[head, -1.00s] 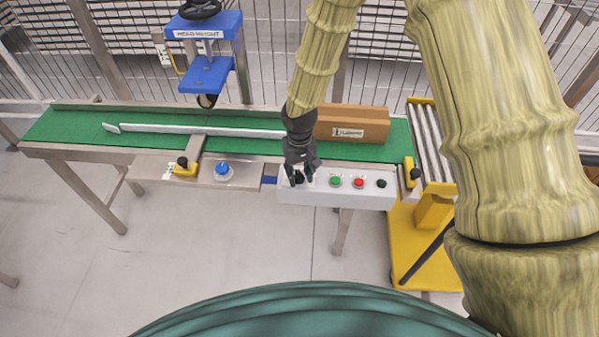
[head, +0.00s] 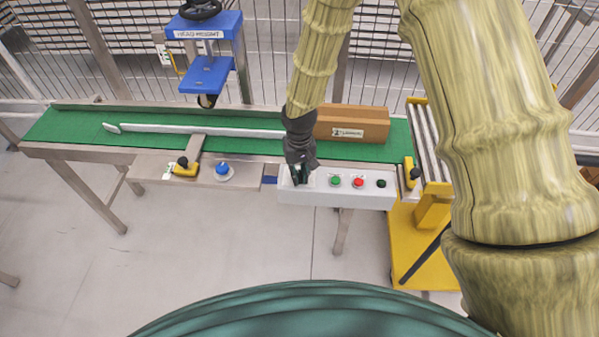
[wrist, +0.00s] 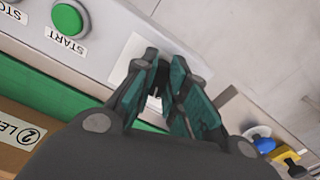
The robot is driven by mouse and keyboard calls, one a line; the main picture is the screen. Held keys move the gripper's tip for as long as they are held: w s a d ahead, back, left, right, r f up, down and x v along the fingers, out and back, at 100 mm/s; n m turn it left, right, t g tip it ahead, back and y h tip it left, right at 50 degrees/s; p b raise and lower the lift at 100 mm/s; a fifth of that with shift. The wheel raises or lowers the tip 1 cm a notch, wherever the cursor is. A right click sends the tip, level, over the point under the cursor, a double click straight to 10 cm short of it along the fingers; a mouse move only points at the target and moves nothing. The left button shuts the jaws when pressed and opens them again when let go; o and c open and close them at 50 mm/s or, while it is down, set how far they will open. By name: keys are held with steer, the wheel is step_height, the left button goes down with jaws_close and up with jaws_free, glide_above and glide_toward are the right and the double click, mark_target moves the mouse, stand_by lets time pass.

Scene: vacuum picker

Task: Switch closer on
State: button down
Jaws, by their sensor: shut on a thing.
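The white control panel (head: 330,198) runs along the front of the conveyor. It carries a green START button (head: 335,181), which also shows in the wrist view (wrist: 70,18), a red button (head: 359,183) and a dark knob (head: 381,184). My gripper (head: 299,178) is at the panel's left end, fingers pointing down at a pale plate (wrist: 137,50). In the wrist view my gripper (wrist: 158,92) has its fingers close together around a small thing, mostly hidden between the fingertips. I cannot read a label on it.
A cardboard box (head: 365,125) lies on the green belt (head: 70,124) behind my gripper. A blue knob (head: 222,168) and a yellow clamp (head: 185,167) are to the left. A blue head-height stand (head: 207,72) is behind. A yellow roller cart (head: 412,245) is on the right.

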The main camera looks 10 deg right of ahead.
steer(key=m+p, duration=0.1)
steer(key=m, duration=0.2)
steer(key=shift+a+m, duration=0.1)
steer(key=shift+m, duration=0.3)
steer(key=shift+w+a+m+p, duration=0.1)
steer(key=shift+m+p, duration=0.55)
steer(key=shift+m, duration=1.35)
steer(key=c, duration=1.4)
jaws_free()
steer(key=shift+c, duration=0.2)
steer(key=shift+r, duration=0.1)
step_height(320, 180, up, 12)
